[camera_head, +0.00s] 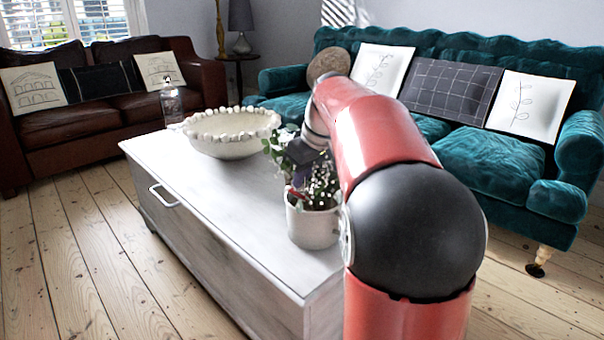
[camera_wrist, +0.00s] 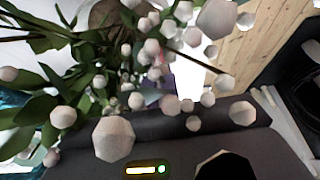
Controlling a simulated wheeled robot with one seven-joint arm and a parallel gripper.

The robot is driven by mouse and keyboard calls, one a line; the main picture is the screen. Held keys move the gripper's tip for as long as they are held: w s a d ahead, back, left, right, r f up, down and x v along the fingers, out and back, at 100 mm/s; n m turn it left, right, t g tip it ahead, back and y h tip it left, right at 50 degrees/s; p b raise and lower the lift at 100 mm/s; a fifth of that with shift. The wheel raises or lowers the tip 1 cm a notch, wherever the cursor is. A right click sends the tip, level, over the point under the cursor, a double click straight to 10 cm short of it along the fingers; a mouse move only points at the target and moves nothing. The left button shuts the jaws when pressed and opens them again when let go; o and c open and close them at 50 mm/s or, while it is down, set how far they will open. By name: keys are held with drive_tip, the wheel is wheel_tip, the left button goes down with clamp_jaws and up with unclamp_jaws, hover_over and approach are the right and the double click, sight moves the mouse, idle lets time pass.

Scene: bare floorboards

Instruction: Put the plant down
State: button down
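The plant has green leaves and small white berries in a pale grey pot (camera_head: 313,226). In the head view the pot is upright at the near end of the white coffee table's top (camera_head: 225,205); I cannot tell whether it rests there or hangs just above. My gripper (camera_head: 303,172) reaches down into the foliage above the pot, and its fingers are mostly hidden. In the wrist view, berries (camera_wrist: 114,139) and leaves (camera_wrist: 40,95) fill much of the picture, close to the camera, and hide what the fingers hold.
A large cream bowl with a beaded rim (camera_head: 232,146) stands farther back on the table, with a glass bottle (camera_head: 171,103) behind it. A teal sofa (camera_head: 490,160) is at right, a brown leather sofa (camera_head: 120,105) at back left. Floorboards (camera_head: 75,250) at left are clear.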

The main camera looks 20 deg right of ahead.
drive_tip(key=c, duration=1.6)
unclamp_jaws()
drive_tip(key=p+v, duration=0.3)
drive_tip(key=v, duration=0.9)
drive_tip(key=s+a+f+m, duration=0.1)
drive_tip(key=s+a+f, duration=0.4)
drive_tip(key=s+f, duration=0.1)
drive_tip(key=s+a+f+m+h, duration=0.1)
drive_tip(key=s+a+f, duration=0.3)
drive_tip(key=s+f, duration=0.2)
drive_tip(key=s+a+f+m+t, duration=0.1)
drive_tip(key=s+a+f+m, duration=0.1)
drive_tip(key=s+a+f, duration=0.3)
drive_tip(key=shift+s+a+f+h, duration=0.1)
drive_tip(key=shift+s+f, duration=0.05)
drive_tip(key=shift+s, duration=0.6)
drive_tip(key=shift+s+a+f+h, duration=0.1)
drive_tip(key=shift+s+f, duration=0.05)
drive_tip(key=shift+s, duration=0.65)
drive_tip(key=shift+s+a+f+h, duration=0.1)
drive_tip(key=shift+s+f, duration=0.05)
drive_tip(key=shift+s, duration=0.6)
